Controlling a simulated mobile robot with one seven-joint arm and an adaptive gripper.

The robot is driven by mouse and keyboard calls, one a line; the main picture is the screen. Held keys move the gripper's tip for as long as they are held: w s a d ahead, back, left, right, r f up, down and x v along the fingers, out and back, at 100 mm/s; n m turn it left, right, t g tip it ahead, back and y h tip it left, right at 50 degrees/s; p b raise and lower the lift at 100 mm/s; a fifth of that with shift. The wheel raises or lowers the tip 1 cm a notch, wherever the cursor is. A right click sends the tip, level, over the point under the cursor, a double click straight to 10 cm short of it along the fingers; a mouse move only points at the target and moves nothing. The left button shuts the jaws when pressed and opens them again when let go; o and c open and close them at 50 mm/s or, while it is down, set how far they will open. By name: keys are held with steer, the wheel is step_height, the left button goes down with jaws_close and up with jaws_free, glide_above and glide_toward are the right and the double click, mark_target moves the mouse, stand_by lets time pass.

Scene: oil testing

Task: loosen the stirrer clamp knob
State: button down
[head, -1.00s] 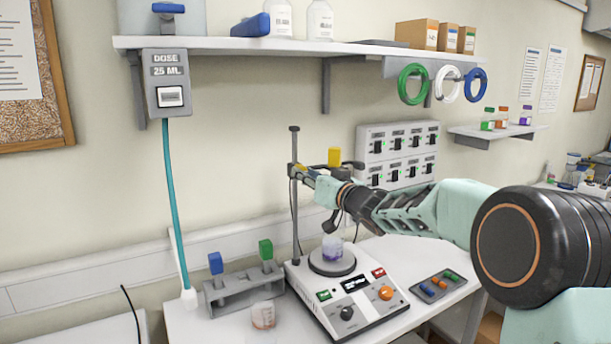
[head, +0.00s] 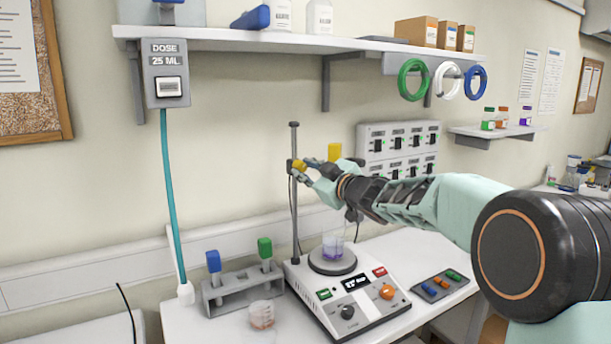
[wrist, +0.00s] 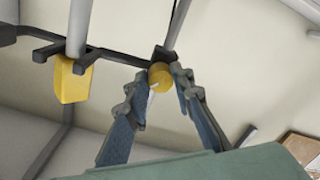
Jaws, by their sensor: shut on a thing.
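The stirrer clamp knob is a round yellow knob (head: 298,165) on the upright metal rod (head: 294,215) behind the hotplate. In the wrist view the knob (wrist: 160,75) sits between my fingertips at the dark clamp. My gripper (head: 305,168) is shut on the knob, with one finger on each side; it also shows in the wrist view (wrist: 158,79). A yellow stirrer block (head: 334,152) hangs on the clamp's dark arm, to the right of the knob in the head view. My fingers partly hide the clamp in the head view.
A beaker with purple liquid (head: 333,246) stands on the hotplate stirrer (head: 345,300) below the gripper. A grey rack (head: 240,293) with blue- and green-topped items and a small beaker (head: 262,314) are to the left. A switch panel (head: 398,150) is behind on the wall.

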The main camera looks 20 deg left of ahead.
steer(key=n+b, duration=0.2)
steer(key=n, duration=0.3)
steer(key=shift+n+b, duration=0.9)
steer(key=shift+n, duration=0.7)
steer(key=shift+r, duration=0.1)
steer(key=c, duration=1.7)
jaws_free()
steer(key=shift+o, duration=0.2)
steer(key=shift+h, duration=0.3)
steer(key=v, duration=1.2)
